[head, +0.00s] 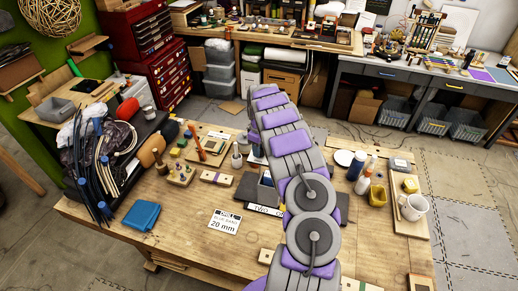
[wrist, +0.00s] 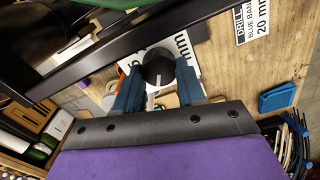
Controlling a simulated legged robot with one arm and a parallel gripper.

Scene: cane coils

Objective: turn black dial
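The black dial (wrist: 158,67) shows in the wrist view as a dark round knob with a white mark below it, in front of a white sign with black print. My gripper (wrist: 159,69) has its two blue fingers apart, one on each side of the dial. The fingertips are very close to the dial's sides; I cannot tell whether they touch it. Nothing else is between the fingers. In the head view my purple and grey arm reaches across the workbench (head: 190,257) and hides the dial and the gripper.
A black bar (wrist: 100,58) crosses the wrist view close by the fingers. The bench's front left is fairly clear.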

